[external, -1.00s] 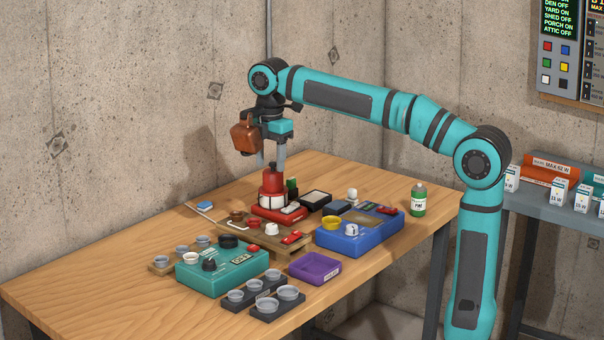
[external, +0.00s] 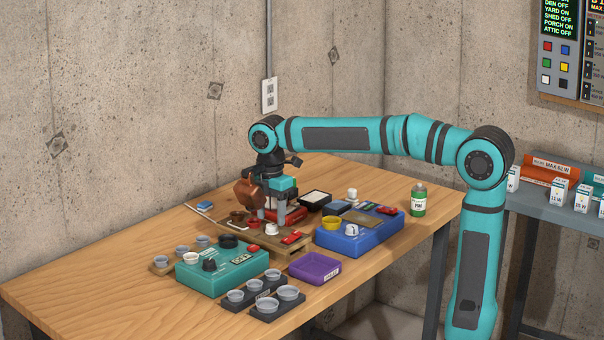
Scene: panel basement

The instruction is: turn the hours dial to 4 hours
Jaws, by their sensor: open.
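A small white knob (external: 271,230) sits on a wooden board in the middle of the table. My gripper (external: 272,222) points straight down with its two grey fingers apart, close above or around this knob; I cannot tell if they touch it. A white dial (external: 351,230) is on the blue box (external: 338,245), and a black dial (external: 209,265) is on the teal box (external: 200,283). No label is readable, so I cannot tell which is the hours dial or where any pointer stands. My gripper hides most of a red device (external: 292,213) behind it.
A purple tray (external: 314,270) and a dark rack of grey cups (external: 262,303) lie in front. A green bottle (external: 418,200) stands at the right. A black-framed box (external: 314,200) is behind the board. The table's left front (external: 110,290) is clear.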

